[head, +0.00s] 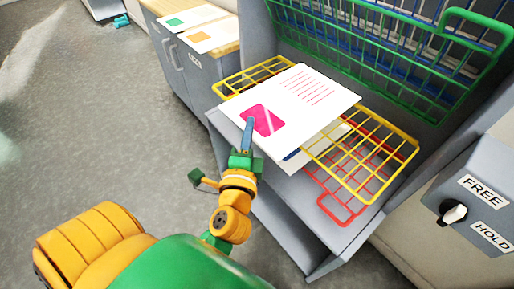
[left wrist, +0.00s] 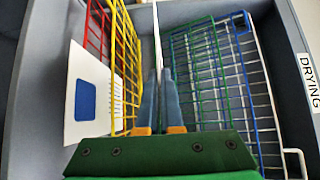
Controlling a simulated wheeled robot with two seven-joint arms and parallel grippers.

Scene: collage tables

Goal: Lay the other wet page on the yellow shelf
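My left gripper (head: 248,121) is shut on the near edge of a white page with a pink square and red lines (head: 322,93). The page is held flat over the yellow wire shelf (head: 401,144). In the left wrist view the page (left wrist: 156,32) shows edge-on between the fingers (left wrist: 160,78), with a gap between it and the yellow shelf (left wrist: 133,60). A second page with a blue square (left wrist: 105,88) lies below the yellow shelf, at the red shelf (left wrist: 97,28); in the head view it is mostly hidden. My right gripper is out of view.
The green shelf (head: 395,62) is tilted up above, with a blue shelf (head: 400,32) behind it. A FREE/HOLD knob (head: 454,212) is at right. Pages with green (head: 185,18) and orange (head: 207,35) squares lie on the wooden counter at back left.

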